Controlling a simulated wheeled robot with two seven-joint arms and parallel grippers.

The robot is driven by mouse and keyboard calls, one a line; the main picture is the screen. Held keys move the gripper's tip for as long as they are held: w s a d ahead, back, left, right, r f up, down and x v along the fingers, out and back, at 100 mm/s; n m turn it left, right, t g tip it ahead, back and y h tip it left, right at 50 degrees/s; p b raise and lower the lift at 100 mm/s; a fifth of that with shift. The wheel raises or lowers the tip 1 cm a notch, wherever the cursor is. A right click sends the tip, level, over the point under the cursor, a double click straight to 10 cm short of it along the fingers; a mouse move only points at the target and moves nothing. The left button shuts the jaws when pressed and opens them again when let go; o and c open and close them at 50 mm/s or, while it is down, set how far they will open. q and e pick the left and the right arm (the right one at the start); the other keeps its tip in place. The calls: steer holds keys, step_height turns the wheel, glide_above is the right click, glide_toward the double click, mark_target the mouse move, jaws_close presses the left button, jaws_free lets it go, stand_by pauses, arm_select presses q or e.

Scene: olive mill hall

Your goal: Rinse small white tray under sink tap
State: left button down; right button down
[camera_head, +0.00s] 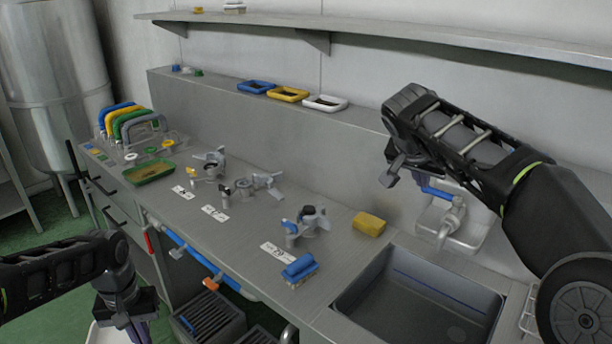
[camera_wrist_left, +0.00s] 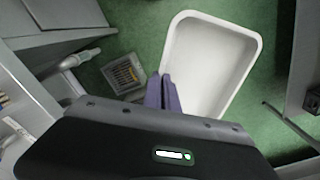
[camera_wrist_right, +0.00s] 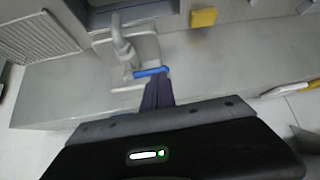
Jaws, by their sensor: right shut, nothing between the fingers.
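A white tray (camera_wrist_left: 212,60) is held by its rim in my left gripper (camera_wrist_left: 166,92), over the green floor in front of the counter. In the head view only a bit of the tray (camera_head: 97,335) shows, below my left gripper (camera_head: 125,322) at the lower left. The sink (camera_head: 415,300) is at the right of the counter. The tap (camera_head: 447,222) stands behind it, with a blue lever (camera_head: 436,192). The lever also shows in the right wrist view (camera_wrist_right: 150,72). My right gripper (camera_wrist_right: 160,92) is shut and empty, its tips at the lever; contact is unclear.
A yellow sponge (camera_head: 369,223) and a blue brush (camera_head: 299,268) lie left of the sink. Valve parts (camera_head: 305,222) stand along the counter. A dark crate (camera_head: 208,320) is below the counter.

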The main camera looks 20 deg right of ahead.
steer(key=v, duration=0.7)
steer(key=shift+r+b, duration=0.2)
steer(key=shift+b, duration=0.25)
steer(key=shift+a, duration=0.1)
steer(key=shift+w, duration=0.1)
